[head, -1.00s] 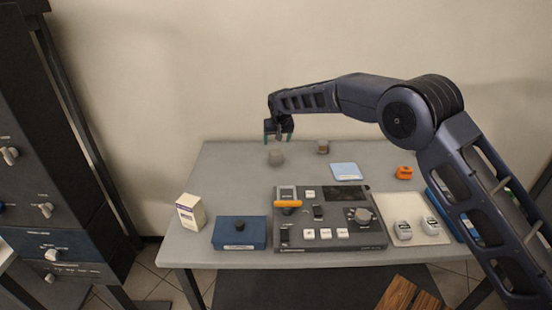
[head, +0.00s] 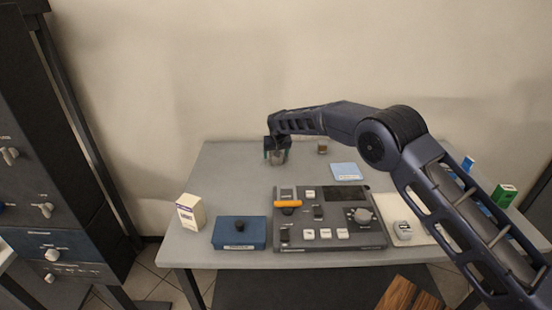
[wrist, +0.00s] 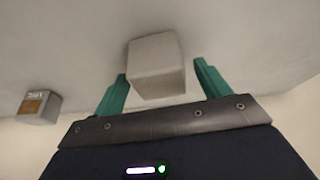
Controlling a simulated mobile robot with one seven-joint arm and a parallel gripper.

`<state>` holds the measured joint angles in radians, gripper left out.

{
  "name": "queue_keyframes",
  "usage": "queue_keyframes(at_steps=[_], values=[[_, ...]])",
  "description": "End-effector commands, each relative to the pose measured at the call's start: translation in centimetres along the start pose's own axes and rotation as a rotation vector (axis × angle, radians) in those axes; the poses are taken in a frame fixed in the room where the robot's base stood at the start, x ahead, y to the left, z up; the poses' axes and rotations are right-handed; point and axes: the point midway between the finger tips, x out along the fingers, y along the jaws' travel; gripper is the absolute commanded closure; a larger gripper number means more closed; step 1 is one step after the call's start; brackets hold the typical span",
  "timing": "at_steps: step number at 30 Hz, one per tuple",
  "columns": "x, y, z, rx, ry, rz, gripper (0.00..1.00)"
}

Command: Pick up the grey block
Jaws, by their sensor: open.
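The grey block (wrist: 156,67) sits on the table between the two green fingers of my gripper (wrist: 160,80) in the wrist view. A gap shows on each side of it, wider on the right, so the fingers look apart from it. In the head view my gripper (head: 277,157) is low over the back left of the table, and the grey block (head: 277,158) shows partly between its fingers. My gripper is open.
A small brown-and-grey block (head: 322,147) stands right of my gripper; it also shows in the wrist view (wrist: 38,106). A light blue pad (head: 346,171) lies farther right. The control panel (head: 330,235), blue box (head: 239,232) and white carton (head: 191,212) stand nearer the front.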

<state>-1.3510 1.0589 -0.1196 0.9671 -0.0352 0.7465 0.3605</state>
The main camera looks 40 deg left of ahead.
Motion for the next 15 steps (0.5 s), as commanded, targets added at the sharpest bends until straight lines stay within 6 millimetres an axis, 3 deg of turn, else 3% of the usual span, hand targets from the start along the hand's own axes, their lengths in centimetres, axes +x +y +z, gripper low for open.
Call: queue_keyframes(at_steps=[7, 15], values=[[0.16, -0.01, -0.01, 0.000, 0.000, 0.000, 0.27], [0.15, -0.02, 0.00, 0.000, 0.000, 0.000, 0.75]])
